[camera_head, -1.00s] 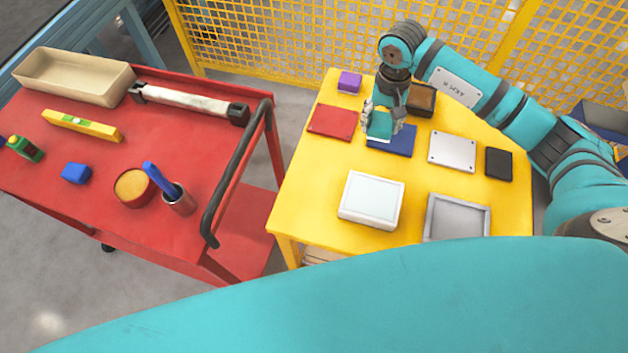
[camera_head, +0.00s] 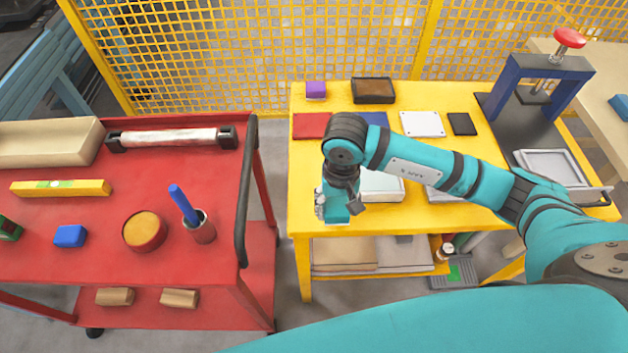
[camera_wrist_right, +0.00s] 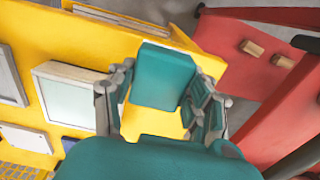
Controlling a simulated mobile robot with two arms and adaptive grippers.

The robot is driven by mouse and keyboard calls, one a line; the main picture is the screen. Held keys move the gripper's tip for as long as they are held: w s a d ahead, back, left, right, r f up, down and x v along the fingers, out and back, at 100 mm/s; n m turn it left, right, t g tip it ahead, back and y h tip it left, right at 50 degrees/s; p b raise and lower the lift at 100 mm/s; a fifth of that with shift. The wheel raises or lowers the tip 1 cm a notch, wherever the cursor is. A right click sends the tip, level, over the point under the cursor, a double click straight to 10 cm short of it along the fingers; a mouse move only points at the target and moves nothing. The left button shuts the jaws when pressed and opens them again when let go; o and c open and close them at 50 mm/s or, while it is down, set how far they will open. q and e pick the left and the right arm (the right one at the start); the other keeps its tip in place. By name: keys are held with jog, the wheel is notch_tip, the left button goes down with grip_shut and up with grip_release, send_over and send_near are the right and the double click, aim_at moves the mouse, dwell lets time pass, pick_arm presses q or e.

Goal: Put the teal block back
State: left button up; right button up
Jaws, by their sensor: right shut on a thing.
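The teal block (camera_head: 336,207) is held in my right gripper (camera_head: 334,206), over the front left corner of the yellow table (camera_head: 306,190). In the right wrist view the teal block (camera_wrist_right: 163,76) sits between the two fingers of my right gripper (camera_wrist_right: 162,96), with yellow tabletop around it. I cannot tell whether the block touches the table. My left gripper is not in view.
A white box (camera_head: 382,186) stands right of the gripper, partly hidden by my arm. Behind are red (camera_head: 310,125), blue (camera_head: 375,118) and white (camera_head: 422,123) plates. The red cart (camera_head: 95,215) with its handle (camera_head: 245,190) stands left, across a gap.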

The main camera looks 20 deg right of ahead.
jog(key=p, duration=0.2)
send_over(314, 189)
jog(key=shift+f, duration=0.5)
notch_tip(314, 189, down, 3)
jog(key=shift+f+p, duration=0.1)
jog(key=shift+p, duration=0.55)
jog(key=shift+f, duration=0.15)
jog(key=shift+w, duration=0.1)
jog(key=shift+f, duration=0.25)
jog(key=o, duration=1.1)
jog(key=shift+r, duration=0.1)
